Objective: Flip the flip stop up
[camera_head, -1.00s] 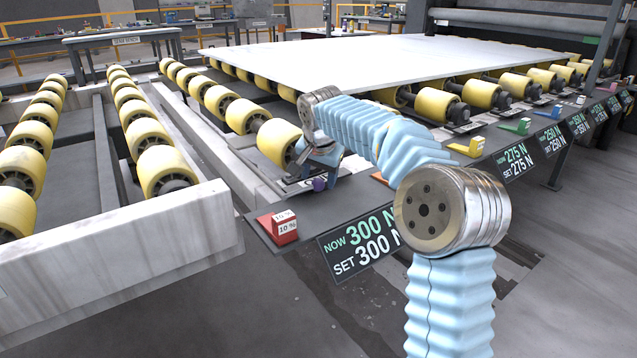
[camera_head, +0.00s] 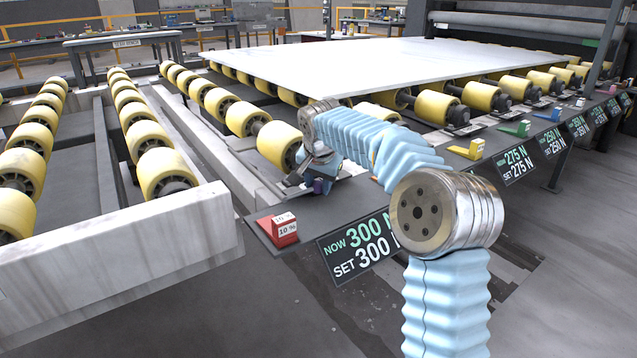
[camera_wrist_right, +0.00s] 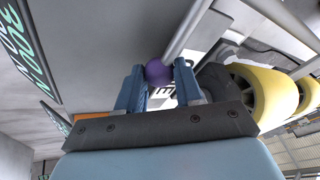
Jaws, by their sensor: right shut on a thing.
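The flip stop shows as a purple ball knob (camera_wrist_right: 158,72) on a grey metal rod (camera_wrist_right: 190,30) in the right wrist view. My right gripper (camera_wrist_right: 158,80) has its two blue fingers on either side of the knob and is shut on it. In the head view the right gripper (camera_head: 314,180) is low over the grey ledge beside the rollers, and the purple knob (camera_head: 318,187) shows only in part at its fingertips. The base of the flip stop is hidden by the gripper and arm. My left gripper is not in view.
A red block marked 10 % (camera_head: 285,229) sits on the ledge near the 300 N display (camera_head: 360,246). Yellow rollers (camera_head: 278,146) stand close behind the gripper. A white slab (camera_head: 390,62) lies on rollers farther back. Yellow and green levers line the ledge to the right.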

